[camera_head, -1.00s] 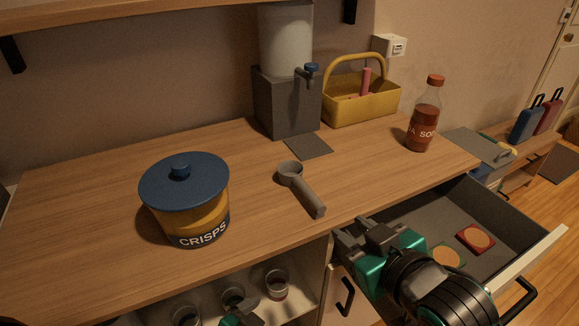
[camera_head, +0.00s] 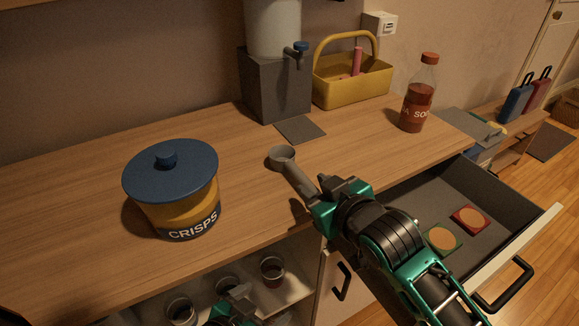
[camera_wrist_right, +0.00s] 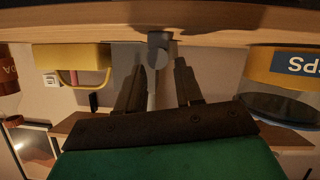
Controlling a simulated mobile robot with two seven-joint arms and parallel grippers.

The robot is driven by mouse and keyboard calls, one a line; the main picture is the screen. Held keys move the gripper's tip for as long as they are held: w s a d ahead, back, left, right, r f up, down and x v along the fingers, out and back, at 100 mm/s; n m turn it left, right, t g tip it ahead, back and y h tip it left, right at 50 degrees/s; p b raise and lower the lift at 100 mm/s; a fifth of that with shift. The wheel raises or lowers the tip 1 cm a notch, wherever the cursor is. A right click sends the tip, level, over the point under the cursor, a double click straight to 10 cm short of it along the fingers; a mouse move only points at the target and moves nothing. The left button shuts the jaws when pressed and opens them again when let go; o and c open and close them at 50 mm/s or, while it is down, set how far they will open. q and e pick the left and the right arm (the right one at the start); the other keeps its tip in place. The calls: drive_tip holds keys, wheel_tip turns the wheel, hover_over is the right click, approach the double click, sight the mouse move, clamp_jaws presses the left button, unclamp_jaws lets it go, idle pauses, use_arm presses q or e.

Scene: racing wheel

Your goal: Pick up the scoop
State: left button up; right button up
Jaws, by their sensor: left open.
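The grey scoop (camera_head: 285,158) lies on the wooden counter, its round cup toward the back and its handle pointing to the front edge. My right gripper (camera_head: 318,193) is at the handle's end in the head view. My left gripper (camera_head: 236,300) is low at the bottom, in front of the open shelf under the counter, and partly cut off.
A crisps tub (camera_head: 172,190) with a blue lid stands left of the scoop. A dispenser (camera_head: 275,85), a yellow basket (camera_head: 350,88) and a soda bottle (camera_head: 418,100) stand behind. An open drawer (camera_head: 500,190) with coasters juts out at right. Several glasses sit on the shelf below.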

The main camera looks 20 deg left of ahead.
sight(308, 184)
drive_tip(key=shift+b+x, duration=0.35)
drive_tip(key=shift+x, duration=2.1)
drive_tip(key=shift+s, duration=0.1)
drive_tip(key=shift+c, duration=0.5)
clamp_jaws()
